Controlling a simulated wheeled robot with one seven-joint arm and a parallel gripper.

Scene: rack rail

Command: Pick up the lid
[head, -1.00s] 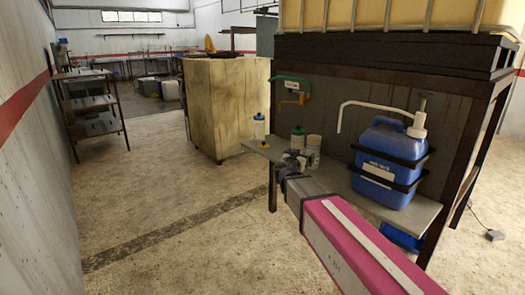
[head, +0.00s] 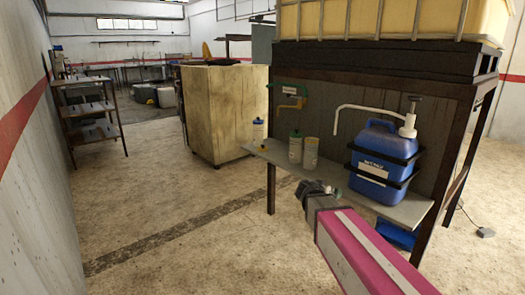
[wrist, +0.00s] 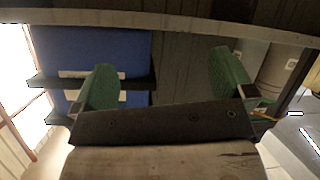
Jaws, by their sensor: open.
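A small yellow piece (head: 264,146), possibly the lid, lies on the grey shelf (head: 398,211) near its left end in the head view; it is too small to be sure. My gripper (head: 328,188) is in front of the shelf's near edge, to the right of the yellow piece and apart from it. In the wrist view my gripper (wrist: 166,82) has its two green-padded fingers wide apart with nothing between them. I cannot make out the lid in the wrist view.
A blue jug (head: 376,160) with a pump stands strapped on the shelf's right. Bottles stand left of it: one green-topped (head: 295,148), one pale (head: 310,154), one at the far end (head: 258,131). A wooden box (head: 226,112) stands behind.

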